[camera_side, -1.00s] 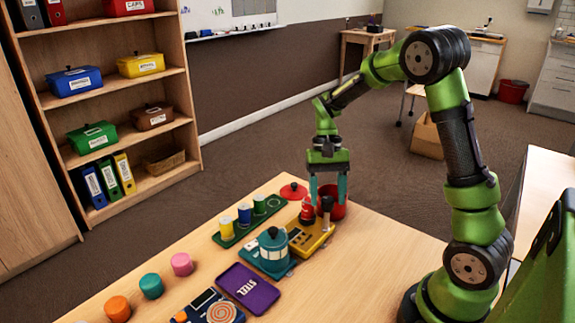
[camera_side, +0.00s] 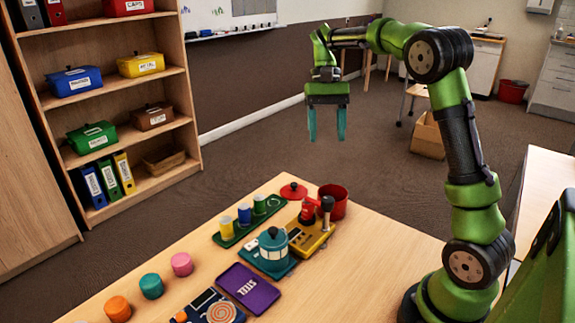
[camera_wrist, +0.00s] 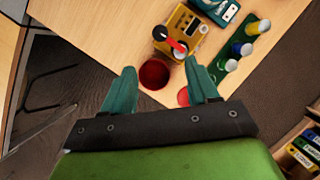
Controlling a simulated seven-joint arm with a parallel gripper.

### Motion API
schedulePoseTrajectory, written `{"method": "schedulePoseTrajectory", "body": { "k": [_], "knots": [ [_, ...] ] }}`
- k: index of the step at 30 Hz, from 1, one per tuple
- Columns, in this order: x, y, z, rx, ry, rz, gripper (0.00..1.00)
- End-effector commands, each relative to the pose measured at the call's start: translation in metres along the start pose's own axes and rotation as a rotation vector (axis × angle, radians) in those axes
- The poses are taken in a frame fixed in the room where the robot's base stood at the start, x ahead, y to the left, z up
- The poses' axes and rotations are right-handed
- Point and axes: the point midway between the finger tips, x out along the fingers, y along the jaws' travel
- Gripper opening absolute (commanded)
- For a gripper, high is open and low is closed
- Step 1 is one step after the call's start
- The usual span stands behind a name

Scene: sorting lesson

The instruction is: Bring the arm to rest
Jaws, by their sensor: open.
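My gripper (camera_side: 327,124) is open and empty, high above the far end of the table (camera_side: 360,262). Its two teal fingers point down and stand apart; they also show in the wrist view (camera_wrist: 162,92). Below it, the red pot (camera_side: 333,199) stands at the table's far edge, and in the wrist view the pot (camera_wrist: 155,74) lies between and beyond the fingertips. The yellow device (camera_side: 308,238) with a red part and a black knob stands beside the pot.
A red lid (camera_side: 293,191), a green tray (camera_side: 228,241) with several small cylinders, a teal pot (camera_side: 272,247) and a purple tray (camera_side: 248,287) are on the table. Pink (camera_side: 182,264), teal and orange pieces stand nearer left. A shelf (camera_side: 150,88) stands behind. The air around my gripper is clear.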

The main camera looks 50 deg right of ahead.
Motion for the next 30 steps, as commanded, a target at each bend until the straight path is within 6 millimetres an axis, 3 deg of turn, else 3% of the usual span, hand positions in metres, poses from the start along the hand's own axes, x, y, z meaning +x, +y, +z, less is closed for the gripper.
{"method": "schedulePoseTrajectory", "body": {
  "k": [9, 19, 23, 26, 30],
  "knots": [
    [-0.017, 0.000, 0.000, 0.000, 0.000, -0.001, 0.59],
    [-0.016, 0.002, -0.005, 0.007, 0.024, 0.009, 0.59],
    [0.000, 0.008, -0.015, -0.010, 0.065, 0.030, 0.59],
    [0.011, 0.009, -0.008, -0.057, 0.134, 0.021, 0.59],
    [0.022, 0.002, 0.021, -0.152, 0.273, -0.036, 0.59]
  ]
}}
